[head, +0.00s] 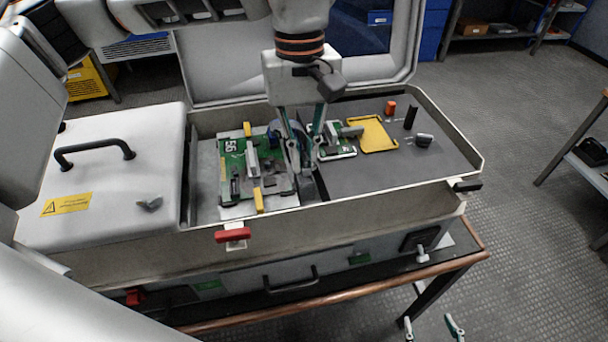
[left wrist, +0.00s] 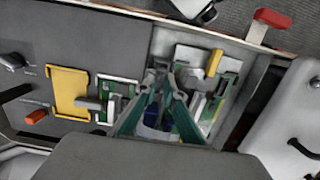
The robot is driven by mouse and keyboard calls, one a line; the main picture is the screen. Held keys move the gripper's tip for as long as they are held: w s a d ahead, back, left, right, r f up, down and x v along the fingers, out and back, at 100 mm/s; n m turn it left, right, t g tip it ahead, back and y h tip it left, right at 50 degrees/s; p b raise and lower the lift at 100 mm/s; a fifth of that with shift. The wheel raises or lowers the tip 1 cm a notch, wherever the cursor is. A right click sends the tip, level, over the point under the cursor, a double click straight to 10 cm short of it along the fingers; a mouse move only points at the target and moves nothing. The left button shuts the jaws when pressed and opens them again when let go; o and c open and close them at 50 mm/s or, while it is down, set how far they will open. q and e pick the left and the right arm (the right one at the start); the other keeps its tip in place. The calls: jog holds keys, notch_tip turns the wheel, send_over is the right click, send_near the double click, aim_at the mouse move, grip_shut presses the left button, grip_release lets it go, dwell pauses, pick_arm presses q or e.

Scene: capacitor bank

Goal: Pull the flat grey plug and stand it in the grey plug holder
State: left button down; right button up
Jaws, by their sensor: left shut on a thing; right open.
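My left gripper (head: 304,160) points down at the right edge of the large green board (head: 231,185). Its fingers are shut on a small grey piece, which I take for the flat grey plug (left wrist: 160,66); the fingers largely hide it. I cannot tell whether it is still seated. Grey blocks stand on the large board, and a grey bar (head: 351,131) lies over the small green board (head: 337,153) to the right; it also shows in the left wrist view (left wrist: 88,103). I cannot tell which grey part is the plug holder. My right gripper (head: 435,328) is open and empty, low beside the bench.
A yellow frame (head: 375,135), an orange knob (head: 390,107) and a black post (head: 411,116) are on the dark panel (head: 440,160) to the right. The case's raised lid stands behind. A white cover with a black handle (head: 95,151) is at left. A red latch (head: 232,235) sits in front.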

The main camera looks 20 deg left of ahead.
pick_arm(q)
jog(key=shift+f+b, duration=0.4)
jog(key=shift+f, duration=0.55)
dwell(0.5)
jog(key=c, duration=2)
grip_release()
jog(key=shift+c, duration=0.2)
notch_tip(320, 180, up, 12)
jog(key=w, duration=0.1)
jog(key=shift+a, duration=0.35)
